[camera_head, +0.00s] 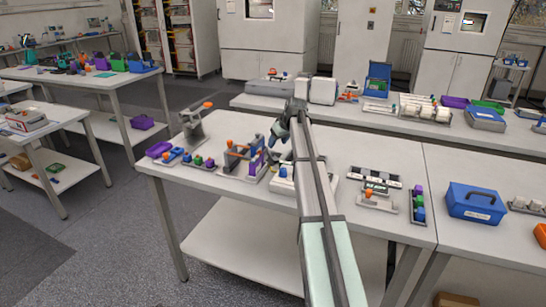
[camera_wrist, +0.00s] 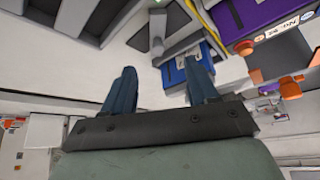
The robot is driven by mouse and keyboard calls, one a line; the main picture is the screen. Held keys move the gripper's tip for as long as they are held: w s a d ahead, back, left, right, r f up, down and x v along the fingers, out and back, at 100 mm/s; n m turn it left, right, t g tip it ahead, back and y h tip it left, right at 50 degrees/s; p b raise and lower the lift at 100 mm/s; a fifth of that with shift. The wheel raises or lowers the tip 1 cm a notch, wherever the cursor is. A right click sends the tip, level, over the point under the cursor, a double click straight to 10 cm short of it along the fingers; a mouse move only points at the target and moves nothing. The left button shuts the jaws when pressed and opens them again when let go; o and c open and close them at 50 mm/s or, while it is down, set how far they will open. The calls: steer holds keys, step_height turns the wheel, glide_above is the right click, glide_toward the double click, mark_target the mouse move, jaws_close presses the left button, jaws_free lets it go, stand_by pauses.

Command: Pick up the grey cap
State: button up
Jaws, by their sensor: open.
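My gripper (camera_head: 276,135) is over the middle of the front table in the head view, beside a stand with orange and purple parts (camera_head: 246,158). In the wrist view its two blue fingers (camera_wrist: 162,75) are spread apart with nothing held between them. A blue part (camera_wrist: 183,78) shows behind the right finger, which partly covers it. I cannot clearly single out the grey cap in either view; the parts near the fingers are small and partly hidden by my arm.
Small coloured caps (camera_head: 198,161) stand in a row at the table's left. A grey clamp-like stand (camera_head: 193,128) with an orange top is behind them. Rails with small parts (camera_head: 375,180) lie right of my arm. A blue box (camera_head: 475,203) stands farther right.

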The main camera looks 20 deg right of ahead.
mark_target(273, 151)
steer(key=shift+x, duration=4.3)
steer(key=shift+w+d, duration=0.1)
steer(key=shift+d, duration=0.1)
steer(key=shift+c, duration=0.3)
steer(key=shift+r, duration=0.1)
jaws_close()
